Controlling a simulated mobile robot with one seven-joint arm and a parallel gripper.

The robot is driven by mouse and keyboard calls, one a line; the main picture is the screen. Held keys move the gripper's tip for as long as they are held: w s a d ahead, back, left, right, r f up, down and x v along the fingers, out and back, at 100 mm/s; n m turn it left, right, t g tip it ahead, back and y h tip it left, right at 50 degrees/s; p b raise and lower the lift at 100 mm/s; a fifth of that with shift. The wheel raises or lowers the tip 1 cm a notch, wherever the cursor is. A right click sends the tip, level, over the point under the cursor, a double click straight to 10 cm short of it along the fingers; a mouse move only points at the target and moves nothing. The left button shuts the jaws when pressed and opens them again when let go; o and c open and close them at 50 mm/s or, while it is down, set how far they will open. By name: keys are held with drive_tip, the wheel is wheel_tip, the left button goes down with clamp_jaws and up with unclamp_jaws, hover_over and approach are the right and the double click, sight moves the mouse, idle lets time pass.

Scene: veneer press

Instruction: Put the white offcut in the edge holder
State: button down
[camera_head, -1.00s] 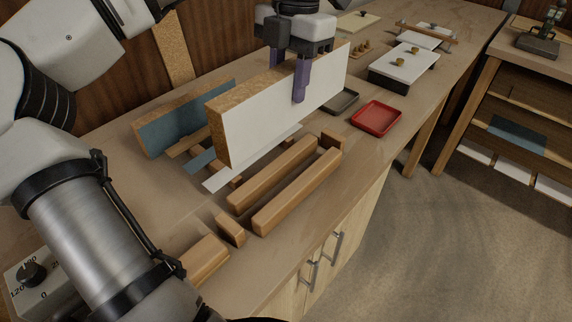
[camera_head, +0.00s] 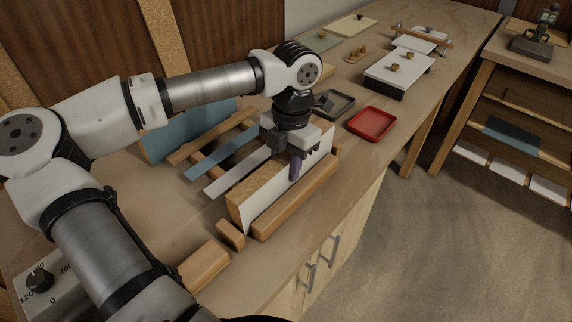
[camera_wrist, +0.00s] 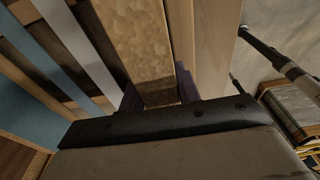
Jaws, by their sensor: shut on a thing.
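The white offcut (camera_head: 263,203) is a board with a white face and a bare chipboard edge. It stands upright on its long edge in the edge holder (camera_head: 296,199), between the holder's two wooden rails. The front rail hides its lower part, and the back rail is mostly hidden behind the board. My gripper (camera_head: 295,168) is shut on the offcut's top edge, with a purple finger against the white face. The wrist view looks down on the offcut's chipboard edge (camera_wrist: 137,42). Whether the offcut touches the holder's bottom is hidden.
A slatted rack with strips (camera_head: 215,160) and a blue board (camera_head: 165,142) lie behind the holder. A red tray (camera_head: 372,123) and a dark grey tray (camera_head: 335,104) are to the right. A wooden block (camera_head: 203,264) is at the front left.

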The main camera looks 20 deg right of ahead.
drive_tip(key=shift+f, duration=0.7)
drive_tip(key=shift+f, duration=0.1)
drive_tip(key=c, duration=1)
unclamp_jaws()
drive_tip(key=r, duration=0.4)
drive_tip(key=r+b, duration=0.1)
drive_tip(key=r, duration=0.3)
drive_tip(key=d+r+b, duration=0.1)
drive_tip(key=r, duration=0.3)
drive_tip(key=shift+w+d+r, duration=0.1)
drive_tip(key=shift+w, duration=0.3)
